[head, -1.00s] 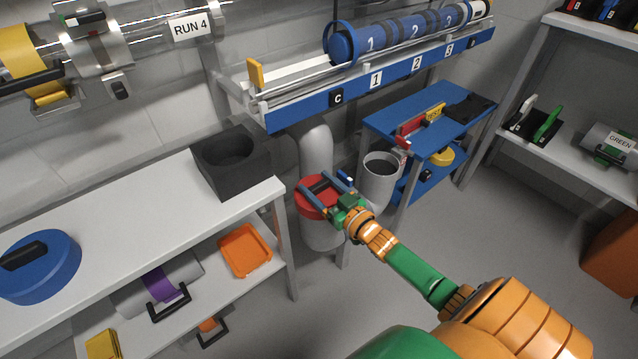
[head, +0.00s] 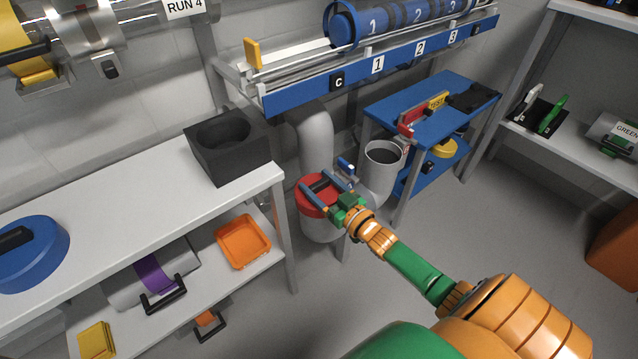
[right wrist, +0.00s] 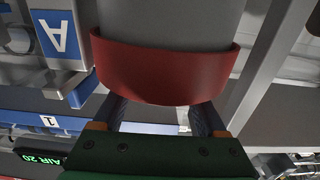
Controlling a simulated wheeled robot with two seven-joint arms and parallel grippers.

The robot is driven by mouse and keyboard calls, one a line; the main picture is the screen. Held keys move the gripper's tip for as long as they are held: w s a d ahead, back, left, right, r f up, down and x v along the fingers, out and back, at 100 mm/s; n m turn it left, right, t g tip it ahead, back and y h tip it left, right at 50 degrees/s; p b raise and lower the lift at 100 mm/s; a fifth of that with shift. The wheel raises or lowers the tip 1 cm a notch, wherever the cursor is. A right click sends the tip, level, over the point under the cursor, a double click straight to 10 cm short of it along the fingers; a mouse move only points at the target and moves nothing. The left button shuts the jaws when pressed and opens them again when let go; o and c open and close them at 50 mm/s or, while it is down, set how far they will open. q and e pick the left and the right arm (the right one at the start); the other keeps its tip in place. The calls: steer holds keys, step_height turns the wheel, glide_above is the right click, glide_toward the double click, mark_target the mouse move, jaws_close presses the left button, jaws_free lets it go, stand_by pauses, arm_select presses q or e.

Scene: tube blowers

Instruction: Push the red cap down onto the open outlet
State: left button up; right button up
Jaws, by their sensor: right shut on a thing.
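The red cap (head: 309,204) has a black bar handle on top. My right gripper (head: 327,187) is shut on the cap, with its fingers across the top by the handle. The cap sits over the upper end of a grey pipe (head: 321,232), the left branch by the rail stand. In the right wrist view the red cap (right wrist: 165,72) wraps the end of the grey pipe (right wrist: 168,20). I cannot tell whether it is fully seated. The pipe's mouth is hidden under the cap. My left gripper is out of view.
Another grey pipe (head: 381,172) with a dark open mouth stands just right of the cap. A blue rail (head: 400,58) runs above and behind. A white bench (head: 120,215) with a black block (head: 228,160) is at the left. A blue table (head: 425,115) stands behind right.

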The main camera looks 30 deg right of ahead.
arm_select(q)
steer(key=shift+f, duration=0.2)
arm_select(e)
steer(key=shift+f, duration=0.15)
steer(key=o, duration=1.3)
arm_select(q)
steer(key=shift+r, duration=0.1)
arm_select(e)
steer(key=shift+o, duration=0.2)
steer(key=shift+s, duration=0.2)
steer(key=s, duration=0.2)
steer(key=s+p, duration=0.1)
steer(key=s, duration=0.1)
steer(key=s+p, duration=0.1)
steer(key=s, duration=0.1)
steer(key=shift+s+d, duration=0.25)
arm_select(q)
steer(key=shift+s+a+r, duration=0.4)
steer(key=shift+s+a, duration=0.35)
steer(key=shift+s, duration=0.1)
arm_select(e)
steer(key=shift+s, duration=0.1)
